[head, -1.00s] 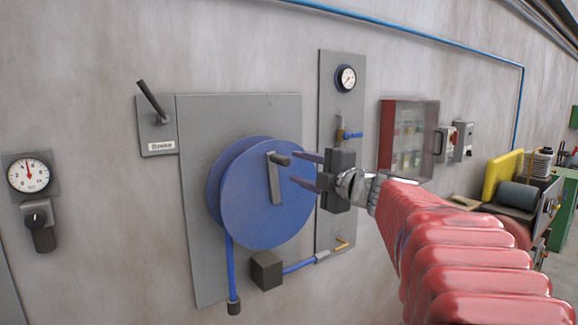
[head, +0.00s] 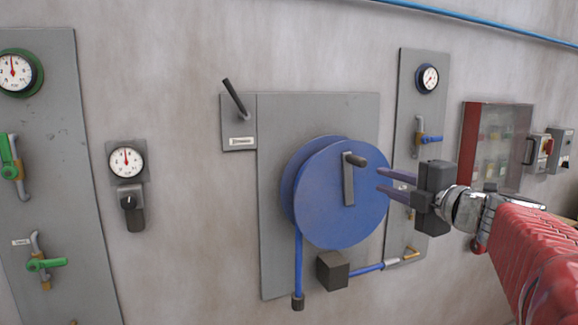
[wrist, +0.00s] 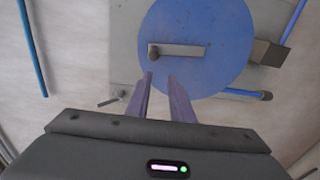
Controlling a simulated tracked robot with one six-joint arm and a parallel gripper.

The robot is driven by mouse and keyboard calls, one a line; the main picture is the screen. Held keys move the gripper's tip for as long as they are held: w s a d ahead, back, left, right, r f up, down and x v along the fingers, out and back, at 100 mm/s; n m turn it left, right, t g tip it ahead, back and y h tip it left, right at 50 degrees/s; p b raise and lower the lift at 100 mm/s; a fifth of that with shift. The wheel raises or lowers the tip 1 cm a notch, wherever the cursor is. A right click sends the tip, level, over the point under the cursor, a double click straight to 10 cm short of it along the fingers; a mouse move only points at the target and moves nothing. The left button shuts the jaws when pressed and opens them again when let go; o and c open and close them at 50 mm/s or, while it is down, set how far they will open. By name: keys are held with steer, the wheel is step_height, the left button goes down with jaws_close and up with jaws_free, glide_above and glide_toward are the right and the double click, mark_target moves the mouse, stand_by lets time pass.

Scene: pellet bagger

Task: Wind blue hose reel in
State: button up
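The blue hose reel (head: 336,215) is a round disc on a grey wall panel (head: 272,262) in the middle of the head view. A grey crank arm (head: 348,186) with a dark knob (head: 356,160) is on its face, the knob at the upper end. A blue hose (head: 298,262) hangs from the reel's left side to a dark end piece. My gripper (head: 380,184) is just right of the crank, open and empty, its two fingers pointing at the reel. In the wrist view the fingertips (wrist: 160,77) lie apart, close to the knob (wrist: 154,52) and not around it.
A lever (head: 235,98) stands on a labelled plate left of the reel. A dark block (head: 332,271) with a blue pipe is below it. A gauge panel (head: 408,128) and a glass-fronted red cabinet (head: 495,140) are to the right. Green valves (head: 46,264) are far left.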

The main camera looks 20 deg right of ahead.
steer(key=a+f+n+g, duration=0.1)
steer(key=a+f+n, duration=0.1)
steer(key=a+n, duration=0.1)
steer(key=s+a+f+n+g+y, duration=0.1)
steer(key=a+f+n, duration=0.1)
steer(key=a+n, duration=0.2)
steer(key=a+f+n+g+y, duration=0.1)
steer(key=a+f+n, duration=0.2)
steer(key=a+n, duration=0.1)
steer(key=shift+s+a+f+g, duration=0.1)
steer(key=shift+s+a+g, duration=0.15)
steer(key=shift+s+g, duration=0.1)
jaws_close()
steer(key=s+a+f+n+g, duration=0.4)
steer(key=s+a+f+n, duration=0.45)
steer(key=n, duration=0.55)
steer(key=s+a+f+n+g+h, duration=0.1)
steer(key=s+f+n, duration=0.5)
steer(key=n, duration=0.7)
steer(key=s+a+f+n+g+h, duration=0.2)
steer(key=s+f+n, duration=0.4)
steer(key=n, duration=0.8)
steer(key=shift+f+g+h, duration=0.55)
steer(key=shift+f+h, duration=0.05)
steer(key=shift+f, duration=0.15)
